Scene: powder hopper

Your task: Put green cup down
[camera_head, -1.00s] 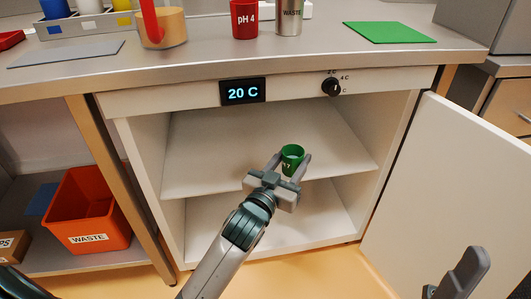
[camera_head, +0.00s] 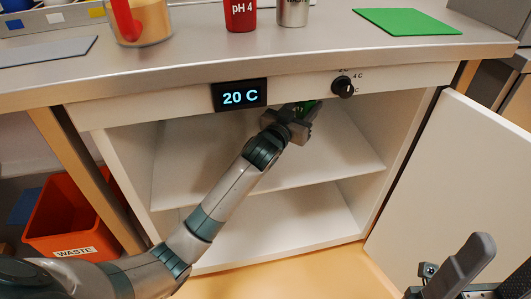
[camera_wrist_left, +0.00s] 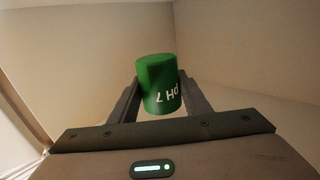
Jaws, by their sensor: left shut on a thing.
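Only a small green part of the cup (camera_head: 309,106) shows there; the rest is hidden. I cannot tell whether the cup touches the shelf (camera_head: 335,172). In the head view my right gripper (camera_head: 470,262) is partly in view at the lower right, its jaw state unclear.
A display (camera_head: 240,95) reading 20 C and a black knob (camera_head: 343,87) are on the cabinet's front. The open door (camera_head: 450,190) stands at right. Above are a red pH 4 cup (camera_head: 241,14), a metal WASTE cup (camera_head: 293,12) and a green mat (camera_head: 405,21). An orange waste bin (camera_head: 75,215) is left.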

